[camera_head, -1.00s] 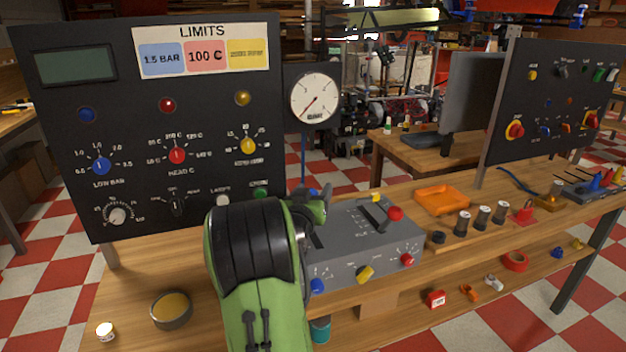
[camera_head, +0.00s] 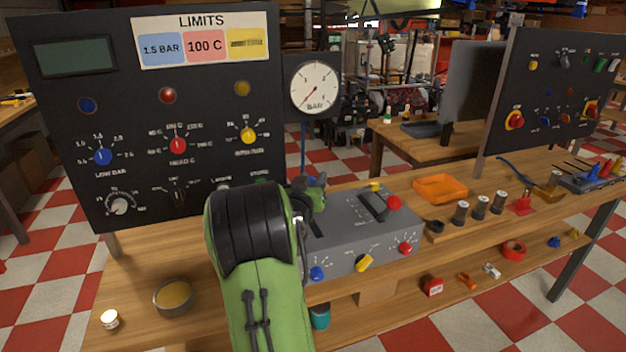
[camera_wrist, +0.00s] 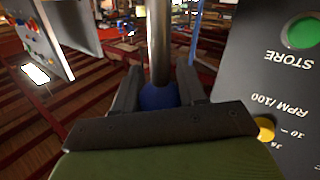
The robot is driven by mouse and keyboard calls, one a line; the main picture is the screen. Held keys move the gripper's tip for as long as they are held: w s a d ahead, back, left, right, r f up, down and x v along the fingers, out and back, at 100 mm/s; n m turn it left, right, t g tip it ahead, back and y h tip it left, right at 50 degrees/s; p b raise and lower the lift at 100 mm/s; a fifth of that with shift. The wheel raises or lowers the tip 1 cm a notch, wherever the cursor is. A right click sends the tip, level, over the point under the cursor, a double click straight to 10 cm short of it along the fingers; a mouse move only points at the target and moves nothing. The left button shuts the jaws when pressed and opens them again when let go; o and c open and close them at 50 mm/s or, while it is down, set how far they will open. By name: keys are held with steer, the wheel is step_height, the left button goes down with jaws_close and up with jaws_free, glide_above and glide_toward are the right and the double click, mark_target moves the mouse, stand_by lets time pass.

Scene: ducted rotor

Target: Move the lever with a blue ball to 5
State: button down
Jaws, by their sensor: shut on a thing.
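The lever with the blue ball (camera_wrist: 158,97) shows in the wrist view. Its metal rod (camera_wrist: 161,42) runs up the picture from the ball, between my gripper's fingers. My gripper (camera_wrist: 159,84) is shut on the blue ball, a dark finger on each side. In the head view my gripper (camera_head: 311,192) is at the left rear of the grey control box (camera_head: 345,238), partly behind my green and black arm.
A second lever with a red ball (camera_head: 394,203) stands on the box's right side. Blue, yellow and red knobs line its front. The black LIMITS panel (camera_head: 60,170) with a round gauge (camera_head: 314,87) stands close behind and left. An orange tray (camera_head: 440,188) lies to the right.

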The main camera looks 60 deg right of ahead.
steer(key=w+d+y+p, duration=0.1)
steer(key=p, duration=0.1)
steer(key=w+d+f+n+y+p, duration=0.1)
steer(key=w+d+p, duration=0.1)
steer(key=p, duration=0.1)
steer(key=w+d+n+g+y+p, duration=0.1)
steer(key=p, duration=0.2)
steer(key=shift+w+d+f, duration=0.2)
steer(key=shift+w+d, duration=0.15)
steer(key=shift+w+d+f, duration=0.2)
steer(key=shift+f, duration=0.1)
steer(key=c, duration=0.7)
jaws_free()
steer(key=shift+o, duration=0.2)
steer(key=shift+a, duration=0.1)
steer(key=v, duration=1.5)
steer(key=shift+a+r, duration=0.2)
steer(key=shift+a, duration=0.05)
